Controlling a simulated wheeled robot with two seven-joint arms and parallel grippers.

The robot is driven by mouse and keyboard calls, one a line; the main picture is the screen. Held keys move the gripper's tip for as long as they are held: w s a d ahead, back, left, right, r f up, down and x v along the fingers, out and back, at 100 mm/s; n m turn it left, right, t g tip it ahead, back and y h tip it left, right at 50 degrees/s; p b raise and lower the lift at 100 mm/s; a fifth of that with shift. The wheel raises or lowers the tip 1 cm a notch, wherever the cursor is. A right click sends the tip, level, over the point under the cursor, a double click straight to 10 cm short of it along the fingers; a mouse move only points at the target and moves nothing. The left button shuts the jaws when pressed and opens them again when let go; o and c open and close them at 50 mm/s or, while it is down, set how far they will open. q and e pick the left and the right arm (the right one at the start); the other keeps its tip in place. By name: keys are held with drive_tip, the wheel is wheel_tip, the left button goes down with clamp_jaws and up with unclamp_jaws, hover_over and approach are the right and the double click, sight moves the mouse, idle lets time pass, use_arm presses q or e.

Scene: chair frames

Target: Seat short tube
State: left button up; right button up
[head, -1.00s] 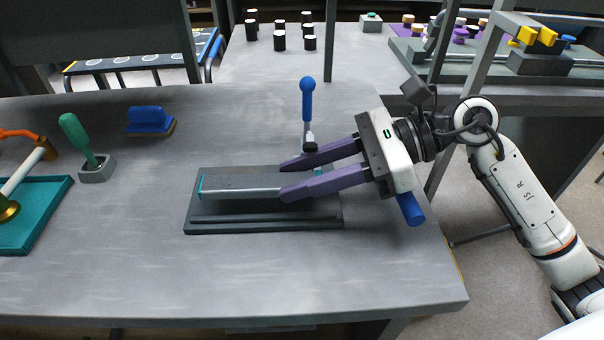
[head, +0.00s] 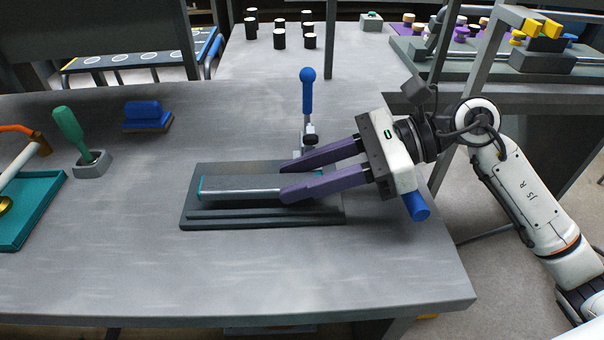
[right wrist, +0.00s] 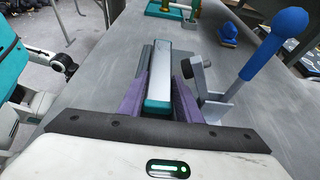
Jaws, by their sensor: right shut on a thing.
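The short tube (head: 240,189) is a silver bar with teal ends. It lies lengthwise over the dark grey fixture (head: 262,219) on the bench. My right gripper (head: 282,182), with long purple fingers, reaches in from the right and is shut on the tube. In the right wrist view the tube (right wrist: 166,75) runs between the fingers, its teal near end close to the palm. I cannot tell whether the tube touches the fixture's bottom. A toggle clamp with an upright blue handle (head: 308,92) stands behind the fixture. My left gripper is not in view.
A green-handled tool in a grey holder (head: 92,163), a blue block (head: 147,115) and a teal tray (head: 30,210) lie to the left. Bare bench surrounds the fixture in front and on the left. The bench's right edge is under my right arm.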

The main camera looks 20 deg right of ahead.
idle(0.3)
drive_tip(key=shift+r+p, duration=0.65)
drive_tip(key=shift+r, duration=0.35)
drive_tip(key=shift+r, duration=0.1)
drive_tip(key=shift+w+r+b, duration=0.1)
drive_tip(key=shift+b, duration=0.25)
idle(0.6)
drive_tip(key=shift+f+b, duration=0.2)
drive_tip(key=shift+b, duration=0.3)
drive_tip(key=shift+d, duration=0.1)
